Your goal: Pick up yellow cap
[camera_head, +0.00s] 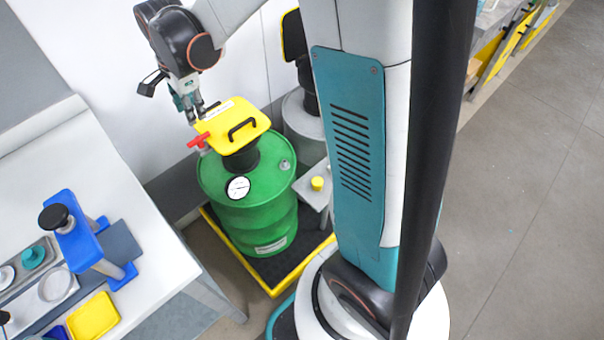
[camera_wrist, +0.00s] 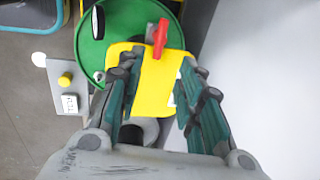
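The small yellow cap (camera_head: 317,183) sits on a grey stand (camera_head: 311,194) to the right of the green drum. In the wrist view the cap (camera_wrist: 65,80) is at the left, on the grey stand beside a small white label. My gripper (camera_head: 195,112) is above the left back corner of the yellow agitator cover, away from the cap. In the wrist view my gripper (camera_wrist: 160,75) has its fingers spread apart with nothing held between them, and the yellow cover shows beneath.
The yellow cover (camera_head: 232,121) with a black handle and red lever (camera_head: 198,140) rises above the green drum (camera_head: 262,216). A yellow-edged platform (camera_head: 272,287) lies below. A white table (camera_head: 140,205) with blue fixtures stands left; a white wall is behind.

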